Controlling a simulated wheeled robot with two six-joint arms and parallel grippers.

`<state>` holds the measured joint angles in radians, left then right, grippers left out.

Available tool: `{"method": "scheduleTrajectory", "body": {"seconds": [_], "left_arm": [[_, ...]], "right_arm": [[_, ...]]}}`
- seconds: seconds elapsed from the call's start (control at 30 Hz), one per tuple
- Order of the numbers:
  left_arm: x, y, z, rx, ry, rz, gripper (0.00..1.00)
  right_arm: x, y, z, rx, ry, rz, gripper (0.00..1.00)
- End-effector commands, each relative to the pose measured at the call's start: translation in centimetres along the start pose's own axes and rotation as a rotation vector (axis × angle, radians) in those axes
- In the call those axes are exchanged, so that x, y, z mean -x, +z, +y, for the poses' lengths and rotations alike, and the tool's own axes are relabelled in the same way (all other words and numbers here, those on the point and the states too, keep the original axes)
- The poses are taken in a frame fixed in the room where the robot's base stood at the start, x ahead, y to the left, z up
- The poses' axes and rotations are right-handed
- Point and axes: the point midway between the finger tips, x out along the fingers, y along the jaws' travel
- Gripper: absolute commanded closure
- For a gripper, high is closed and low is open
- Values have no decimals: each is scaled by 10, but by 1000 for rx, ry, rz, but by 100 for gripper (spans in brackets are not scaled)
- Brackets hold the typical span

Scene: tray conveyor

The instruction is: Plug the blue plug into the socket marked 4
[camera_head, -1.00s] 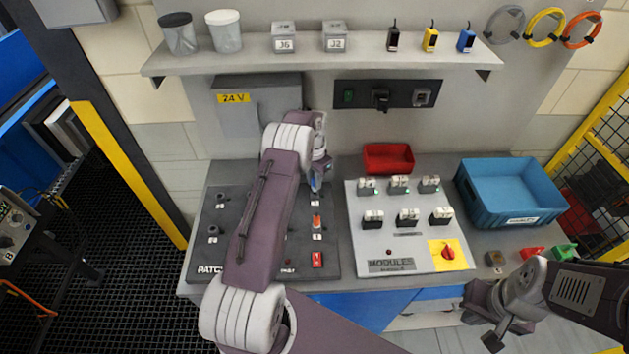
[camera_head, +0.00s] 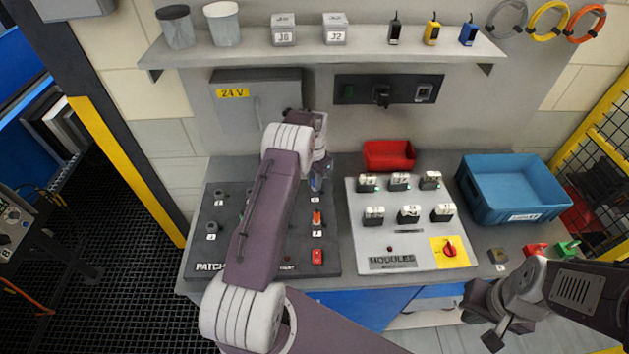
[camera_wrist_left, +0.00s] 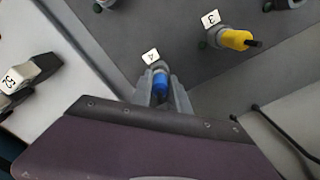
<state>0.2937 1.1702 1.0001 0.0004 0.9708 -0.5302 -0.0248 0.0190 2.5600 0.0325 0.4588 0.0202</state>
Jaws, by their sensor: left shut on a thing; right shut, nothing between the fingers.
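The blue plug (camera_wrist_left: 160,84) is between the fingers of my left gripper (camera_wrist_left: 163,95) in the left wrist view. It is right beside the label 4 (camera_wrist_left: 151,57) on the dark patch panel. The socket itself is hidden by the plug and fingers, so I cannot tell how deep the plug sits. In the head view my left gripper (camera_head: 318,184) points down at the panel's back right part (camera_head: 335,240). My right gripper (camera_head: 494,338) is shut and empty at the lower right, away from the panel.
A yellow plug (camera_wrist_left: 236,39) stands at the label 3 (camera_wrist_left: 210,19). An orange plug (camera_head: 316,218) and a red switch (camera_head: 317,256) are nearer the panel's front. The modules board (camera_head: 420,238), a red bin (camera_head: 389,156) and a blue crate (camera_head: 514,216) lie to the right.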

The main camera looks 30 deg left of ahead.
Motion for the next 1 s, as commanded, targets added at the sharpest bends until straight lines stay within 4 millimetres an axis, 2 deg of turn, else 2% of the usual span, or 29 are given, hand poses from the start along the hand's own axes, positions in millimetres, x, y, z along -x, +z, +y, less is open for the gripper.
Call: {"method": "scheduleTrajectory", "body": {"seconds": [0.4,0.43,0.5,0.87,1.0], "left_arm": [[-11,0,0,0,0,0,100],[-10,0,0,0,0,0,73],[-10,0,0,0,0,-1,54],[-7,0,0,0,-1,1,53],[17,-1,-1,0,-3,5,53]], "right_arm": [[-8,1,0,0,0,0,100],[-8,1,0,0,0,0,100],[-8,1,0,0,0,0,100],[-10,1,0,0,0,0,100],[-22,2,0,0,0,0,100]]}}
